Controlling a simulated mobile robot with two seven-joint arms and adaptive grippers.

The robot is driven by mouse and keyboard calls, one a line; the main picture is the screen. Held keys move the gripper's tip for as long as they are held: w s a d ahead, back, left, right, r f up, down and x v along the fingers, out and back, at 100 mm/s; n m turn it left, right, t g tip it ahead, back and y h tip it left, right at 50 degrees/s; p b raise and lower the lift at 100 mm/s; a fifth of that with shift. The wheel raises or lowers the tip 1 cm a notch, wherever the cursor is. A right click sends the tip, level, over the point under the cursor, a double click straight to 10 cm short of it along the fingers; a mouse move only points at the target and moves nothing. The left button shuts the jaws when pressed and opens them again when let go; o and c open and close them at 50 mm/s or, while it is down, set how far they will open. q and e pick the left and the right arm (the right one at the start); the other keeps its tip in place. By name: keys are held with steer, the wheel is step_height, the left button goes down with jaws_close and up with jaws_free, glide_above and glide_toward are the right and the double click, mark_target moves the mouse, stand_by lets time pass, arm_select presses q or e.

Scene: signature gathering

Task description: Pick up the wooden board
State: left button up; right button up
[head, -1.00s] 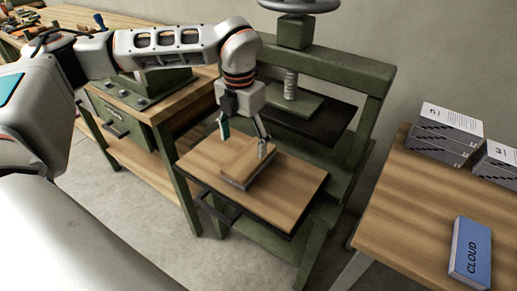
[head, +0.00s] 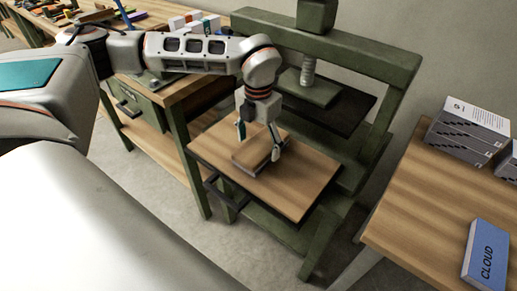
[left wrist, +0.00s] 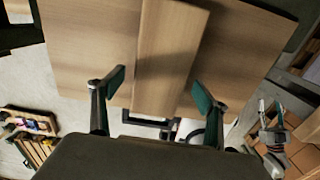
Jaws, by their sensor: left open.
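The wooden board (head: 250,157) is a small light-brown rectangle lying flat on the wooden platform (head: 305,195) of the green press. My left gripper (head: 259,143) points down over it with its fingers apart, one toward each side of the board. In the left wrist view, the board (left wrist: 168,60) runs between the two open fingers (left wrist: 158,90), with a visible space at each side. The fingers partly cover the board in the head view.
The green press frame (head: 375,65) and its screw stand just behind my gripper. A workbench (head: 185,100) is at left. At right, a wooden table (head: 420,200) holds grey book stacks (head: 468,130) and a blue book (head: 487,255) marked CLOUD.

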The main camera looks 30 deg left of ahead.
arm_select(q)
steer(key=c, duration=1.3)
steer(key=shift+r, duration=0.1)
